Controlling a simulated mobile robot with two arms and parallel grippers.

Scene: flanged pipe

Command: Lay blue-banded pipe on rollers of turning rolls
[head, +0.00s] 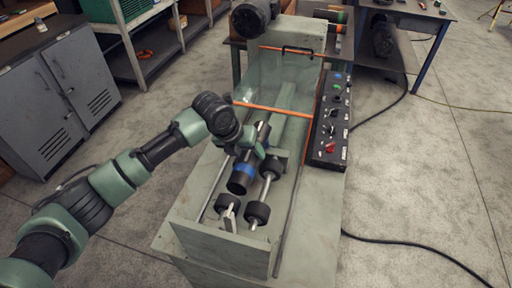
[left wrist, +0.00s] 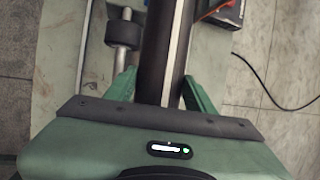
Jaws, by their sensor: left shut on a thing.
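The blue-banded pipe (head: 240,184) is dark, with a blue band near its front end. It lies lengthwise over the bed of the turning rolls (head: 190,220), tilted slightly in the picture. Dark rollers (head: 257,212) show in front of it and to its right; I cannot tell whether the pipe touches any. My left gripper (head: 260,149) is shut on the pipe behind the band and hides part of it. In the left wrist view the pipe (left wrist: 155,50) runs between the green fingers (left wrist: 160,88), with a roller (left wrist: 123,33) to its left. My right gripper is not in view.
A control panel (head: 330,125) with knobs runs along the right side of the machine. Orange-edged clear guarding (head: 270,78) stands behind the pipe. A grey cabinet (head: 55,95) is at the left, a workbench (head: 405,10) at the back right. A black cable (head: 415,247) crosses the floor.

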